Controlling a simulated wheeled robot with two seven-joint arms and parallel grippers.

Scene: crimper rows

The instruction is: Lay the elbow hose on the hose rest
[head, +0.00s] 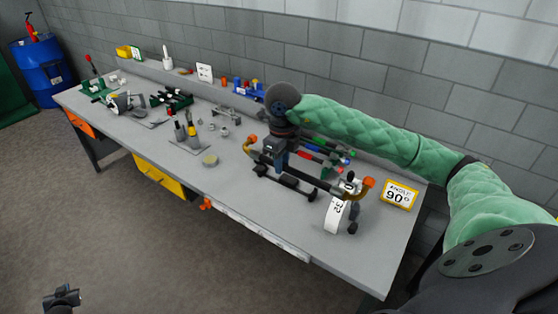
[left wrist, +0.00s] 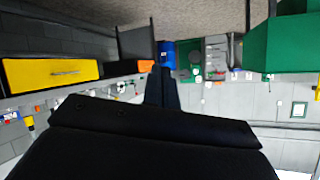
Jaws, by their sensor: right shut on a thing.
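My right gripper (head: 277,158) is over the front right of the bench, shut on a dark hose (head: 315,180) with brass bends and orange ends (head: 368,182). This looks like the elbow hose. A white tag (head: 336,214) marked 32 hangs near its right end. Low black supports (head: 289,181) show under the hose; they may be the hose rest, and I cannot tell whether the hose touches them. My left gripper (head: 62,298) is low at the left, away from the bench. In the left wrist view its two dark fingers (left wrist: 162,90) lie together with nothing between them.
Red, green and blue handled tools (head: 325,150) lie just behind the held hose. A yellow-framed 90° sign (head: 398,195) stands to its right. Tools and a green rack (head: 172,98) fill the left of the bench (head: 235,190). The front middle is mostly clear.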

